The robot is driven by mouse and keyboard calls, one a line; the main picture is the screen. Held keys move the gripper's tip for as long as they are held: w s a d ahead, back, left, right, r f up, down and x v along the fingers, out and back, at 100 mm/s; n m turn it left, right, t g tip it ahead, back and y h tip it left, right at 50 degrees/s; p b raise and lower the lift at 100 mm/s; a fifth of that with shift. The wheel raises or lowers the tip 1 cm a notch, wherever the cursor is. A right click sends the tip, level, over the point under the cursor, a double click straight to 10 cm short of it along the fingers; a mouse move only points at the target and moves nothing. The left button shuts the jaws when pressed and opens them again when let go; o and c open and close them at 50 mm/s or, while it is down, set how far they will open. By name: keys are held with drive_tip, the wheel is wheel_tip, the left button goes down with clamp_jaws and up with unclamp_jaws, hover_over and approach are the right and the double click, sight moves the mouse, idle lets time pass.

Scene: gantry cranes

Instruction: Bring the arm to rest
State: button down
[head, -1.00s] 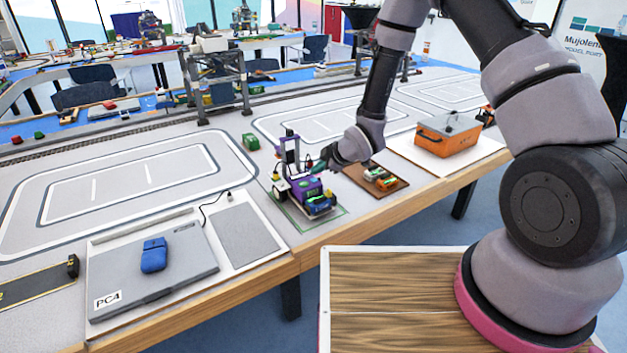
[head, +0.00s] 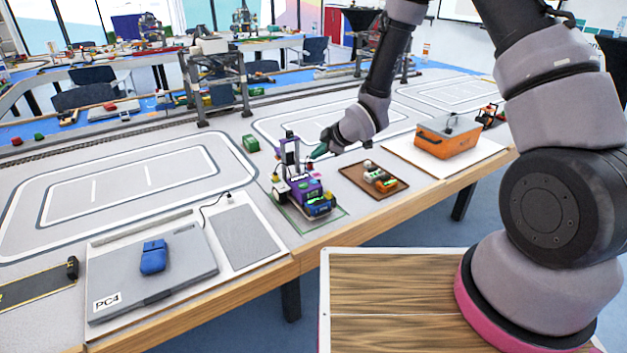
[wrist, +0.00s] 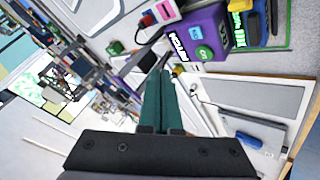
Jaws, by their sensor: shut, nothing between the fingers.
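My gripper (head: 318,152) is above the table, just right of the purple forklift-like vehicle (head: 306,192) and its upright mast. Its green fingers (wrist: 160,100) are together and empty in the wrist view. In that view the purple vehicle (wrist: 200,38) shows beyond the fingertips, towards the upper right. I cannot tell the exact gap between fingers and vehicle. My arm reaches from the right over the table, bent downward at the wrist.
A brown tray (head: 352,180) with small parts lies right of the vehicle. An orange box (head: 446,144) stands farther right. A closed grey laptop (head: 190,282) with a blue mouse (head: 153,257) lies front left. A gantry crane (head: 215,80) stands behind. The white-lined mat at left is clear.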

drive_tip(key=s+d+r+m+t+h, duration=0.1)
drive_tip(key=s+d+r+m+h, duration=0.15)
drive_tip(key=d+r+m, duration=0.65)
drive_tip(key=s+d+r+m+h, duration=0.25)
drive_tip(key=d+r, duration=0.75)
drive_tip(key=r, duration=0.7)
drive_tip(key=s+d+r+m, duration=0.3)
drive_tip(key=s+r+m, duration=0.2)
drive_tip(key=s, duration=0.5)
drive_tip(key=s+d+r+m, duration=0.4)
drive_tip(key=s+r+m, duration=0.1)
drive_tip(key=s, duration=0.6)
drive_tip(key=shift+s+r+m, duration=0.2)
drive_tip(key=shift+r+m, duration=0.2)
drive_tip(key=shift+m, duration=0.05)
